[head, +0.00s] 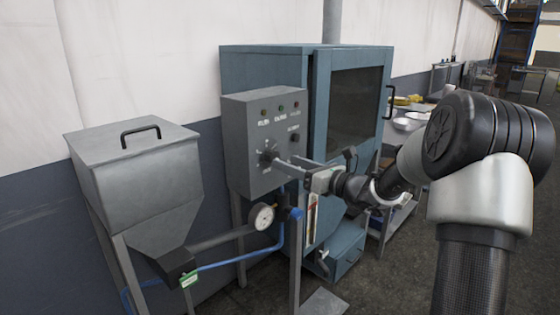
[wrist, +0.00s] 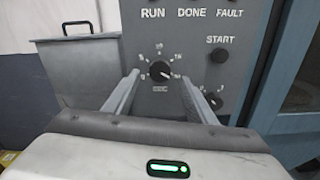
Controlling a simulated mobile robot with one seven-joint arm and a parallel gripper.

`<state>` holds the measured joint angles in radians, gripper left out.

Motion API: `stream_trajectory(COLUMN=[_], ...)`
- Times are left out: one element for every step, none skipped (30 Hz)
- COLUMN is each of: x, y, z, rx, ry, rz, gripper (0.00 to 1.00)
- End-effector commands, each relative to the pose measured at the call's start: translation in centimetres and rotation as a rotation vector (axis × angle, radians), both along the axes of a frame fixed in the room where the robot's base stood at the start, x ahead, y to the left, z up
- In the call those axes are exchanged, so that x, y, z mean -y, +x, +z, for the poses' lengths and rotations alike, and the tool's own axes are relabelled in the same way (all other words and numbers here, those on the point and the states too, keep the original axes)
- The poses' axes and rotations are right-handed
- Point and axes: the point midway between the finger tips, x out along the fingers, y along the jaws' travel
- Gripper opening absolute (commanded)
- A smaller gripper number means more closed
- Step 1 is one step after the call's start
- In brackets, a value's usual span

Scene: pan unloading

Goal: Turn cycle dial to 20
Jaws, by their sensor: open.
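The cycle dial (wrist: 160,71) is a round black knob with a white pointer on the grey control box (wrist: 188,45). Its pointer aims to the lower right in the wrist view; the small scale numbers around it are too blurred to read surely. In the head view the dial (head: 268,156) is on the lower left of the box face. My gripper (wrist: 160,80) is open, its two fingers apart to the left and right of the dial. In the head view my gripper (head: 282,164) reaches the box from the right. Whether a finger touches the dial cannot be told.
A start button (wrist: 218,55) sits above right of the dial, and another black knob (wrist: 213,101) is near the right finger. A grey hopper (head: 140,180) stands left, with a pressure gauge (head: 262,217) below the box. A blue cabinet (head: 345,110) stands behind.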

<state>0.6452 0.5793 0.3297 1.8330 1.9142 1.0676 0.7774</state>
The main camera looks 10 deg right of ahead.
Motion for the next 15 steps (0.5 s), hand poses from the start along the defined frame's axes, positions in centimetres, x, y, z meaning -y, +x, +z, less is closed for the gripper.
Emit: stream_trajectory(x=[1.0, 1.5, 2.0, 2.4, 2.8, 3.5, 3.8, 4.2, 4.8, 5.1, 5.4, 5.8, 6.1, 6.3, 6.5], y=[-1.1, -1.7, -2.6, -3.2, -3.8, -4.5, -5.2, -5.7, -6.4, -6.9, -7.3, -7.9, -8.2, -8.5, -8.9], z=[0.0, 0.0, 0.1, 0.0, 0.0, 0.0, 0.0, 0.0, 0.0, 0.0, 0.0, 0.1, 0.0, 0.0, 0.0], rx=[-0.001, -0.001, -0.001, -0.001, -0.001, -0.001, -0.001, -0.001, 0.000, -0.001, -0.001, 0.000, -0.002, -0.002, -0.001], ry=[0.000, -0.001, 0.000, 0.000, 0.000, 0.000, 0.000, 0.000, 0.001, 0.001, 0.001, 0.001, 0.001, 0.001, 0.001], rz=[-0.005, -0.006, -0.004, -0.005, -0.004, -0.005, -0.004, -0.004, -0.004, -0.003, -0.003, -0.003, -0.003, -0.003, -0.001], gripper=[0.51, 0.51, 0.51, 0.51, 0.51, 0.51, 0.51, 0.51, 0.51, 0.51, 0.51, 0.51, 0.51, 0.51, 0.51])
